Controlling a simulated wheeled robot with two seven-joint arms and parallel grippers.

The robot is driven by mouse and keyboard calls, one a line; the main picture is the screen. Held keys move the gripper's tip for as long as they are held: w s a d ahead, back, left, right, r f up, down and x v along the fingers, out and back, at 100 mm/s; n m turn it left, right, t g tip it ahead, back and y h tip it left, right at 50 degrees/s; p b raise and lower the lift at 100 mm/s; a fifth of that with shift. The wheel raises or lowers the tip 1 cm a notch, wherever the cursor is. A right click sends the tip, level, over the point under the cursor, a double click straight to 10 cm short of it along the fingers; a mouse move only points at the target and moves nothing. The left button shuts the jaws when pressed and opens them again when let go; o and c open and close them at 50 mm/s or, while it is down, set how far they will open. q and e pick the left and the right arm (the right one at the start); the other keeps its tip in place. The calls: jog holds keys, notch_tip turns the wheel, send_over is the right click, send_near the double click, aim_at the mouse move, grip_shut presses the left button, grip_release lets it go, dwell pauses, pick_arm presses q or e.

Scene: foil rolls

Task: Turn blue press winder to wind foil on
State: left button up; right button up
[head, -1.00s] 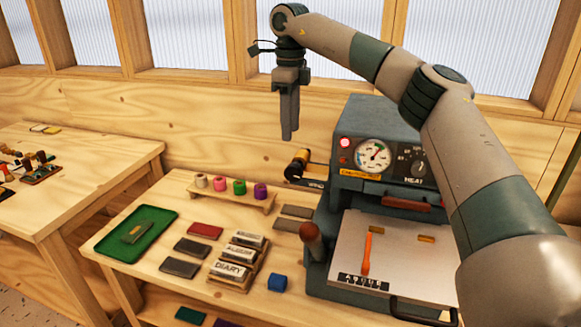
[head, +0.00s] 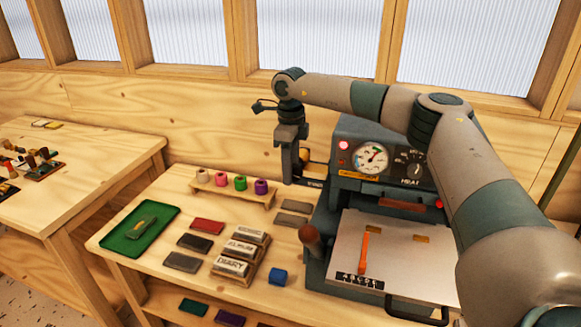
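The blue-grey press (head: 385,140) stands at the right of the table, with a dial gauge and a HEAT knob on its front. Its winder (head: 305,157) is on the left side, with a yellow-gold foil roll partly visible. My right gripper (head: 290,180) points down at the winder, its fingers in front of and overlapping it in this view. Much of the winder is hidden, and I cannot tell whether the fingers touch it. The fingers appear almost in line, so their opening does not show. My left gripper is out of view.
A rack (head: 230,190) of coloured foil rolls stands left of the winder. A green tray (head: 120,240), flat blocks, a type holder (head: 238,255) and a blue cube (head: 277,277) lie on the table. The press's wooden-knobbed lever (head: 309,235) stands at its left front.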

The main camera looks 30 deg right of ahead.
grip_shut()
jog(key=shift+f+b, duration=0.2)
jog(key=shift+b, duration=0.25)
pick_arm(q)
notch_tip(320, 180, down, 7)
jog(key=b, duration=0.6)
pick_arm(e)
jog(key=t+y, duration=0.2)
jog(key=shift+s+d+t, duration=0.15)
jog(key=shift+s+t, duration=0.05)
jog(key=shift+t, duration=0.1)
jog(key=shift+r+t+y+b, duration=0.1)
jog(key=shift+t+y+b, duration=0.25)
jog(key=shift+b, duration=0.3)
jog(key=shift+r, duration=0.2)
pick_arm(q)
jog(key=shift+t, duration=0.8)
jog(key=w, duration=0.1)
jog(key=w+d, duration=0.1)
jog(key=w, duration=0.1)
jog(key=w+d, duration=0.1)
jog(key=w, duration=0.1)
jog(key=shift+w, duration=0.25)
pick_arm(e)
grip_release()
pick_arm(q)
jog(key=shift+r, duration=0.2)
